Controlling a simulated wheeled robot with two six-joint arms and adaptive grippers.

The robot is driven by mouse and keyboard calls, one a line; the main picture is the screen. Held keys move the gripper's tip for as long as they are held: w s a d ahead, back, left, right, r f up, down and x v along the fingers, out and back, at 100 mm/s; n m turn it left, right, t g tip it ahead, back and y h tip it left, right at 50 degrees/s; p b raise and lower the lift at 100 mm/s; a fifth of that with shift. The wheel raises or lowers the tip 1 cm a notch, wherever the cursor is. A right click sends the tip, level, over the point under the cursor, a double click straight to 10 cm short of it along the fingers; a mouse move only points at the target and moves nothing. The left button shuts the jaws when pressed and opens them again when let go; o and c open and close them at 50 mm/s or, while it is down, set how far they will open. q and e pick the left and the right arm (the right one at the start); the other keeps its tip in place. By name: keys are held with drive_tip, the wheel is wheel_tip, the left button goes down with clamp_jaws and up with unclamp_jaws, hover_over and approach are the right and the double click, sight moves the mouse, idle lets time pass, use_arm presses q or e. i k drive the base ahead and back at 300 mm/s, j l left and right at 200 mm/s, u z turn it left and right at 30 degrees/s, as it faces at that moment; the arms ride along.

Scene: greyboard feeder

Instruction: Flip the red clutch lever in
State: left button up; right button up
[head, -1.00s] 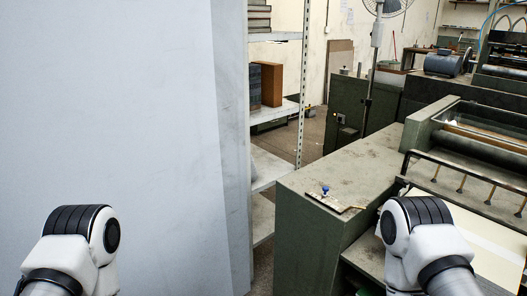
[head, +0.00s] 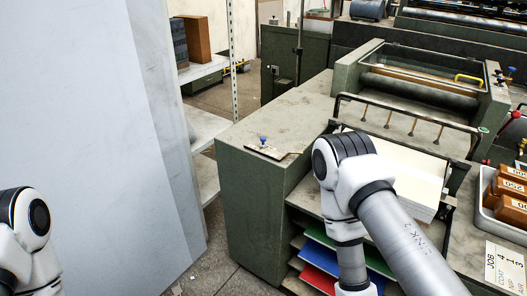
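I cannot clearly make out a red clutch lever. Small red parts (head: 516,115) show at the right edge, on the right side of the feeder machine (head: 345,75), too small to identify. A small blue-topped knob or lever (head: 263,140) stands on a plate on the green cabinet top at the machine's left. My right arm crosses in front of the feeder and part of my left arm shows at the lower left. Neither gripper is in view, so their fingers are hidden.
A stack of pale board (head: 405,170) lies on the feeder, partly behind my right arm. A grey tray (head: 484,212) with brown weights and a job card (head: 504,265) are at right. Coloured sheets (head: 318,256) lie on shelves below. A large pale panel (head: 90,120) fills the left.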

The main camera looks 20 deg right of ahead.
sight(515, 114)
drive_tip(key=z, duration=2.05)
drive_tip(key=i+l+z, duration=0.35)
drive_tip(key=l, duration=0.25)
drive_tip(key=i+l+z, duration=0.35)
drive_tip(key=l, duration=0.2)
drive_tip(key=i+l+z, duration=0.3)
drive_tip(key=i+l, duration=0.15)
